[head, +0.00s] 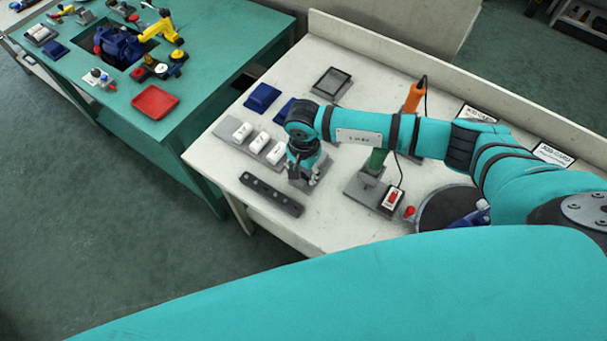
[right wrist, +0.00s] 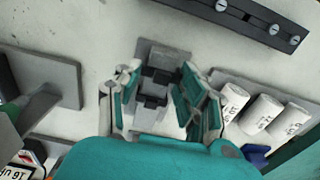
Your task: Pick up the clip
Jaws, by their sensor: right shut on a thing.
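The clip (right wrist: 157,82) is a dark grey, stepped block between the fingers of my right gripper in the right wrist view. A grey holder or base (right wrist: 150,48) shows under and behind it. My right gripper (right wrist: 162,95) has a finger on each side of the clip and is shut on it. In the head view my right gripper (head: 303,172) points down at the white bench, low over a small grey base. The clip is mostly hidden there by the gripper. I cannot tell whether the clip is clear of its base. My left gripper is not in view.
A dark bar with bolts (head: 271,194) lies near the bench's front edge. White cylinders (head: 258,142) in a grey tray stand just left of the gripper. A grey stand with an orange-handled tool (head: 413,98) is to the right. Blue blocks (head: 262,97) lie behind.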

